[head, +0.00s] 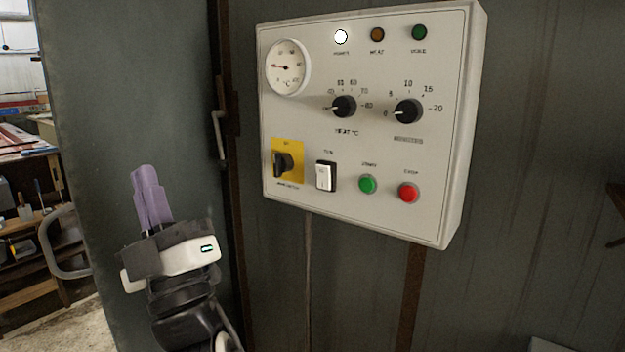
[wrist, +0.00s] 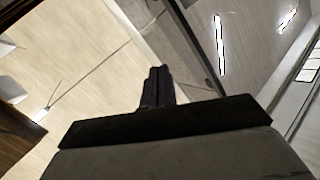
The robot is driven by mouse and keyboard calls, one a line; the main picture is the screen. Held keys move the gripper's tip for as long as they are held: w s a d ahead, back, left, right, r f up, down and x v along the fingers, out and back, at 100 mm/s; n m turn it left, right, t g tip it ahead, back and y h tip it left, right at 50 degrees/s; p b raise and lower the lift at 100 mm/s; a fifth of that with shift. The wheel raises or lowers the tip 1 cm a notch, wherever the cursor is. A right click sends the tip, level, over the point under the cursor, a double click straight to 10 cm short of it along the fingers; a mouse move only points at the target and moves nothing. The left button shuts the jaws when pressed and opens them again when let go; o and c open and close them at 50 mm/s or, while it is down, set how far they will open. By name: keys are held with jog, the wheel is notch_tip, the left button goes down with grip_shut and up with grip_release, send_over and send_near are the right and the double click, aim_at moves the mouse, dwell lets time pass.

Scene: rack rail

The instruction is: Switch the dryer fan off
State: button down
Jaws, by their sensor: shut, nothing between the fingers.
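A white control panel (head: 350,215) hangs on the grey wall in the head view. Its fan switch (head: 326,176) is a black-framed white rocker low on the panel, right of the main rotary switch (head: 284,164) on its yellow plate. I cannot tell which way the rocker is tipped. My gripper (head: 147,172) is left of and below the panel, pointing up, clear of the panel. Its purple-grey fingers are shut and empty. In the wrist view the shut fingers (wrist: 158,75) point at the ceiling; no panel shows there.
The panel also bears a gauge (head: 288,67), two black knobs (head: 343,106), a green button (head: 368,184) and a red button (head: 409,193). The white lamp (head: 341,37) is lit. A door handle (head: 219,135) stands between my gripper and the panel. Shelves are far left.

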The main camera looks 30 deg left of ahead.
jog(key=w+a+f+m+t+h, duration=0.3)
jog(key=w+a+m+t+h, duration=0.1)
jog(key=w+t+h, duration=0.6)
jog(key=w+d+f+m+t+h+b, duration=0.1)
jog(key=w+d+f+m+h, duration=0.3)
jog(key=h, duration=1.4)
jog(key=shift+w+d+f, duration=0.3)
jog(key=shift+w+d, duration=0.6)
jog(key=shift+d, duration=0.3)
jog(key=p, duration=0.4)
send_near(321, 171)
jog(key=w, duration=0.5)
jog(key=shift+w+d+r, duration=0.1)
jog(key=shift+w+r, duration=0.1)
jog(key=shift+w, duration=0.75)
